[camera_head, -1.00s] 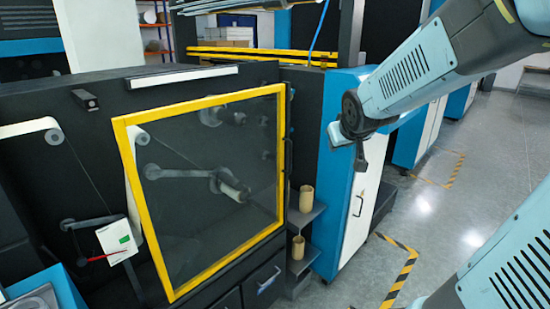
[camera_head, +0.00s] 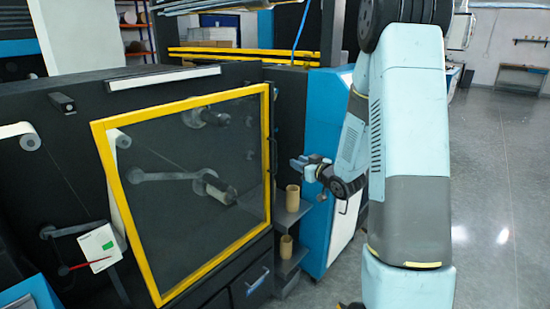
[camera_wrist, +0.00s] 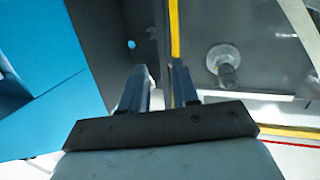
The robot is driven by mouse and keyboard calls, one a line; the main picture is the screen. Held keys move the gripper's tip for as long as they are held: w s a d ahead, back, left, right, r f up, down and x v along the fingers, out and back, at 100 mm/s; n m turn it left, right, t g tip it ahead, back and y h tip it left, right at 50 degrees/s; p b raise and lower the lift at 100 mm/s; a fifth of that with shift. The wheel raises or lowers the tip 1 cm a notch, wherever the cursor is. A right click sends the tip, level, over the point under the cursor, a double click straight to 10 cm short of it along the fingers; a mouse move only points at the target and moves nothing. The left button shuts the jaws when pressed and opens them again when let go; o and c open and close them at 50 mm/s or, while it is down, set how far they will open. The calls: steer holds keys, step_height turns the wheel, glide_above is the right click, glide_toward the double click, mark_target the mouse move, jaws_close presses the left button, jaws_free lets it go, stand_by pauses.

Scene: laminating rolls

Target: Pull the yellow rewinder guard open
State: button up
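The yellow rewinder guard (camera_head: 185,105) is a framed, see-through panel over the dark machine's front, with rollers behind it. It looks closed. A thin dark handle (camera_head: 273,155) runs upright along its right edge. My gripper (camera_head: 297,164) is just right of that edge, with its fingers towards the guard. It appears apart from the handle. In the wrist view the two fingers of my gripper (camera_wrist: 161,78) are spread, with nothing seen gripped between them. The guard's yellow edge (camera_wrist: 174,30) shows just beyond the right fingertip.
Two tan cardboard cores (camera_head: 292,198) and (camera_head: 286,246) stand on small shelves (camera_head: 290,215) just below my gripper. A blue and white cabinet (camera_head: 320,240) stands to the right, close behind my arm. Open grey floor (camera_head: 500,200) lies further right.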

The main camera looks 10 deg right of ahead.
steer(key=shift+f+y, duration=1)
steer(key=shift+f, duration=0.3)
glide_above(275, 171)
steer(key=shift+w+d+t, duration=0.15)
steer(key=shift+w+t, duration=0.1)
steer(key=shift+t, duration=0.15)
steer(key=shift+c, duration=0.4)
jaws_close()
